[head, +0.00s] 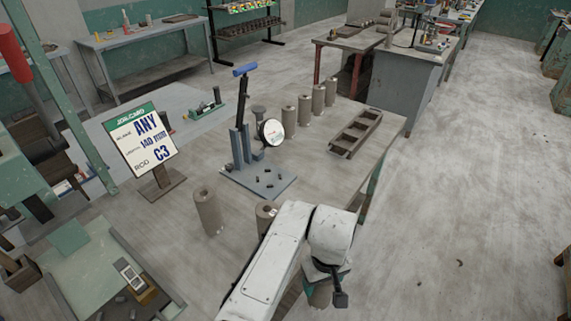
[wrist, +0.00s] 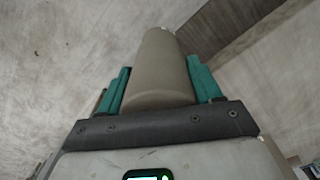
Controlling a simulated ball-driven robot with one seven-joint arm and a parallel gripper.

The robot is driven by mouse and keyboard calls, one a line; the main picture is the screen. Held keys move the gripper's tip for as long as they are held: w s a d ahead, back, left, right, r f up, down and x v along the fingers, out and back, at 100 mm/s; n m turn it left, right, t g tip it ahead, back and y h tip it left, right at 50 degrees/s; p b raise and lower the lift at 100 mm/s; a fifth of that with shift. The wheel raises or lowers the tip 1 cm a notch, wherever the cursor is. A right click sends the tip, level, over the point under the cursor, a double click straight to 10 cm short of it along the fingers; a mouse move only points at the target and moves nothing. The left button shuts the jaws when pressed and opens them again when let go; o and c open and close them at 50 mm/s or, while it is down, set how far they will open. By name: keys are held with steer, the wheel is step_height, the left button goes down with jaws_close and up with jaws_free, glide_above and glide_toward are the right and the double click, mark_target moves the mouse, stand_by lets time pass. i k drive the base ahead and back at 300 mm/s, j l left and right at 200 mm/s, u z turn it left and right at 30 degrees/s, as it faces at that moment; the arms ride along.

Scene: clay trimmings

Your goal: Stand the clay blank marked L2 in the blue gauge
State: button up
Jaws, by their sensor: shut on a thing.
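My gripper (wrist: 160,80) is shut on a grey-brown clay blank (wrist: 160,62), a plain cylinder between its teal fingers in the wrist view. In the head view my gripper (head: 320,280) is at the lower middle, in front of the bench's near right edge, and the blank is mostly hidden by my arm. No mark on the held blank is readable. The blue gauge (head: 262,183) stands on the bench, with a flat base, an upright, a blue handle and a round white dial. Its base looks bare of any blank. My gripper is apart from it, nearer the camera.
A clay blank (head: 207,211) stands left of the gauge's front; another (head: 265,214) is partly behind my arm. Several blanks (head: 305,109) stand in a row behind the gauge. A slotted tray (head: 341,149) lies to the right. A job card (head: 141,139) stands left.

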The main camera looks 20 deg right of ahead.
mark_target(269, 180)
steer(key=i+l, duration=0.15)
steer(key=l, duration=0.2)
steer(key=i+l, duration=0.15)
steer(key=l, duration=0.2)
steer(key=i+l, duration=0.15)
steer(key=l, duration=0.2)
steer(key=i+l, duration=0.15)
steer(key=l, duration=0.2)
steer(key=i+l, duration=0.2)
steer(key=l, duration=0.2)
steer(key=i+l+u, duration=0.1)
steer(key=l, duration=0.25)
steer(key=i+l, duration=0.2)
steer(key=l, duration=0.15)
steer(key=i+l, duration=0.1)
steer(key=l, duration=0.25)
